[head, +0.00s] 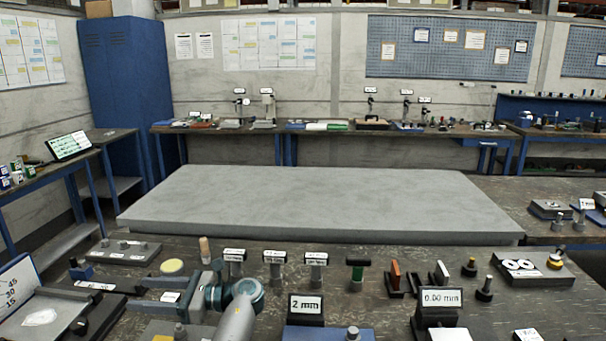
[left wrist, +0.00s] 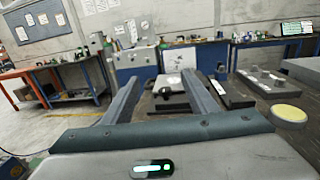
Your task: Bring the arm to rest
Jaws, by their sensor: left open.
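My left arm (head: 235,312) enters the head view from the bottom centre, low over the front bench. My left gripper (head: 138,294) points left with its two fingers apart. In the left wrist view the open gripper (left wrist: 162,80) shows two long grey fingers with a gap between them and nothing held. My right gripper is in neither view.
A yellow disc (head: 172,266) and a wooden-handled tool (head: 205,250) stand close behind the gripper. Dark blocks with a white sheet (head: 40,317) lie to its left. A "2 mm" display (head: 306,304) stands right of the arm. The large grey slab (head: 320,200) behind is bare.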

